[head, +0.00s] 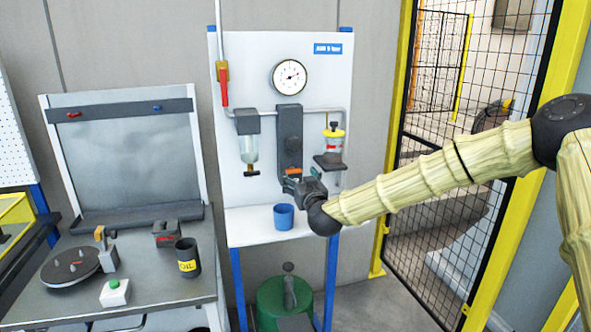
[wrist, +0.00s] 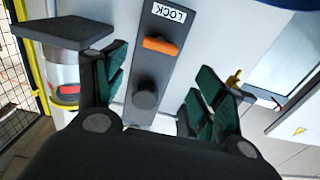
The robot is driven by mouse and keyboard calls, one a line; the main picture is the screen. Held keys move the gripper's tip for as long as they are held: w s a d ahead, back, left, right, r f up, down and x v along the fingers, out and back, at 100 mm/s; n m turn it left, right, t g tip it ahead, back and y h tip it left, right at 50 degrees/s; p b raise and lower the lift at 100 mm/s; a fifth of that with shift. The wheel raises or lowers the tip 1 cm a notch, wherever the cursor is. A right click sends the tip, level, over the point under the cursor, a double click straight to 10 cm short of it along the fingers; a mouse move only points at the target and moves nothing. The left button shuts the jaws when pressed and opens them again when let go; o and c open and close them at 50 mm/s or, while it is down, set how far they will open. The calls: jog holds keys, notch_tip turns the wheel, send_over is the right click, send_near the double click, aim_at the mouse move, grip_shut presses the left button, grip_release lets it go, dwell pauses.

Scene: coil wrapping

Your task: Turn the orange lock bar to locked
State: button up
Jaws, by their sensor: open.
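The orange lock bar (wrist: 160,46) shows in the wrist view on a dark upright plate (wrist: 170,75), under an upside-down LOCK label (wrist: 169,12). The bar lies crosswise on the plate, slightly tilted. A round dark knob (wrist: 146,93) is on the same plate. My gripper (wrist: 160,88) is open, its green-padded fingers on either side of the plate, with nothing between them that I can see gripped. In the head view my gripper (head: 291,183) is at the lower end of the dark plate (head: 290,122) and hides part of it there.
A gauge (head: 290,77), a clear bowl unit (head: 249,148) and a yellow-capped jar (head: 334,140) surround the plate. A blue cup (head: 284,217) stands on the shelf below. A workbench (head: 150,268) is at left, a mesh fence (head: 440,150) at right.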

aim_at(294, 173)
jog(key=w, duration=0.2)
jog(key=w+f, duration=0.1)
jog(key=w+p, duration=0.1)
jog(key=w, duration=0.1)
jog(key=shift+w+a+f, duration=0.35)
jog(key=shift+a, duration=0.05)
jog(key=shift+w+a+r, duration=0.15)
jog(key=shift+w+r, duration=0.1)
jog(key=shift+r, duration=0.15)
jog(key=shift+w+a+f+p, duration=0.15)
jog(key=shift+w+f+p, duration=0.2)
jog(key=shift+w, duration=0.3)
jog(key=shift+s+r, duration=0.15)
jog(key=shift+s, duration=0.05)
jog(key=shift+c, duration=1)
jog(key=c, duration=0.8)
